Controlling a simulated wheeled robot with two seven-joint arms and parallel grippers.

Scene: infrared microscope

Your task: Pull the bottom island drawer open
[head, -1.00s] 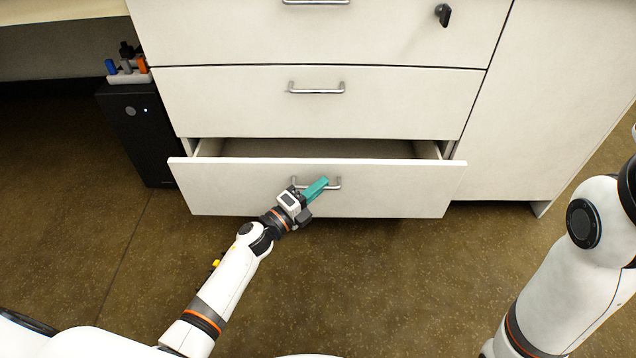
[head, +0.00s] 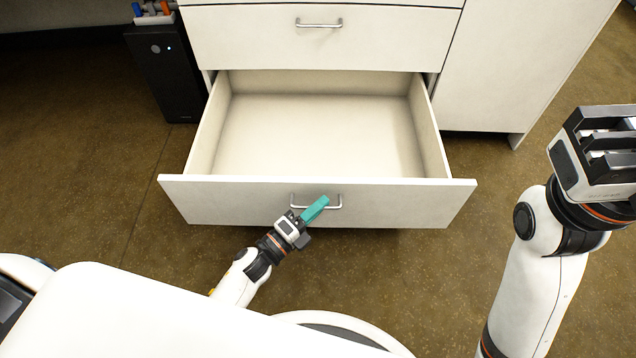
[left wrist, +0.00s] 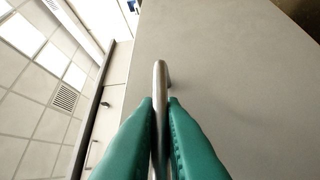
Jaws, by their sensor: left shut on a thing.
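The bottom island drawer (head: 390,203) is pulled well out in the head view, and its empty pale inside shows. Its front bears a silver bar handle (head: 335,201). My left gripper (head: 315,209), with teal fingers, is shut on this handle. In the left wrist view the two teal fingers (left wrist: 160,125) close on either side of the metal bar (left wrist: 160,78), in front of the drawer's front panel (left wrist: 235,80). My right gripper (head: 605,150) is raised at the right edge, away from the drawer. Whether its jaws are open is unclear.
The drawer above (head: 390,38) is shut. A black computer tower (head: 165,75) stands left of the island, with small coloured items (head: 150,12) on top. Brown floor (head: 110,190) is clear left of the open drawer.

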